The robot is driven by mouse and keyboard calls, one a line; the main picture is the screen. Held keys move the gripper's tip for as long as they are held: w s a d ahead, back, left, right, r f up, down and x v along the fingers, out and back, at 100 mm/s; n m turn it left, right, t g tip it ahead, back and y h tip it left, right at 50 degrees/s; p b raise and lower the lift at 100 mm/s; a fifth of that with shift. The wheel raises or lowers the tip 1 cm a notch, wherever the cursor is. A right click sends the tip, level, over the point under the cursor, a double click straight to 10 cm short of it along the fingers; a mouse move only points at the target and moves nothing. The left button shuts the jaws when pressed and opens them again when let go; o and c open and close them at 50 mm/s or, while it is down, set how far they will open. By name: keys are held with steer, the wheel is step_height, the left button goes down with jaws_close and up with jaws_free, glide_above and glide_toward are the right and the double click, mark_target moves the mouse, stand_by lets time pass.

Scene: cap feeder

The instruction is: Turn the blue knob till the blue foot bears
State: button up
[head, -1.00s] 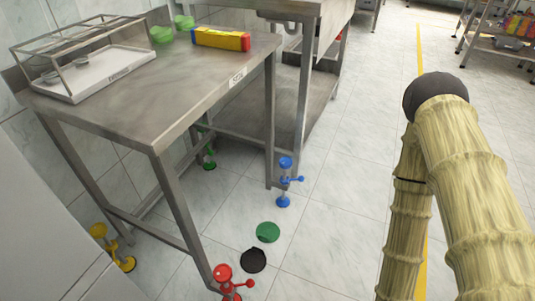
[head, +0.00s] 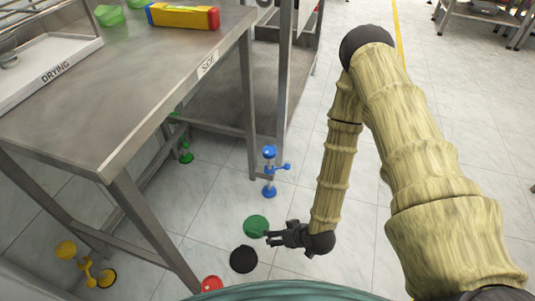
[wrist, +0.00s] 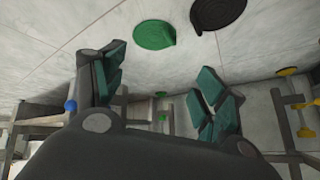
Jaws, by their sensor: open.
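The blue foot (head: 269,191) is under the steel table's far right leg, with a blue collar and stem above it. The blue knob (head: 287,167) sticks out to the right of the stem. I cannot tell whether the foot touches the floor. My gripper (head: 272,237) is open and empty, low over the floor, nearer to me than the blue foot and apart from it. In the wrist view its two teal-padded fingers (wrist: 160,92) are spread, and a small blue part (wrist: 70,105) shows beyond the left finger.
A green disc (head: 256,226) and a black disc (head: 243,259) lie on the floor by my gripper. Red (head: 211,284), yellow (head: 67,250) and green (head: 186,157) feet stand at other legs. The table (head: 110,130) overhangs on the left.

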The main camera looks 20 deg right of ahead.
steer(key=w+d+r+t+y+b, duration=0.1)
steer(key=w+r+t, duration=0.15)
steer(key=w, duration=0.35)
steer(key=w+d+r+t+b, duration=0.1)
steer(key=w+t, duration=0.2)
steer(key=w, duration=0.3)
steer(key=n+t+b, duration=0.1)
steer(key=t+b, duration=0.1)
steer(key=t, duration=0.3)
glide_toward(273, 155)
steer(key=w, duration=0.2)
steer(key=b+x, duration=0.1)
steer(key=x, duration=0.2)
steer(key=b+x, duration=0.1)
steer(key=x, duration=0.2)
steer(key=b+x, duration=0.1)
steer(key=x, duration=0.2)
steer(key=shift+w+a+f+b, duration=0.2)
steer(key=shift+w+f+b, duration=0.05)
steer(key=shift+f+b, duration=0.1)
steer(key=shift+w+a+r, duration=0.15)
steer(key=shift+w+a, duration=0.05)
steer(key=shift+w, duration=0.45)
steer(key=c, duration=1.1)
steer(key=shift+o, duration=0.2)
steer(key=shift+r, duration=0.15)
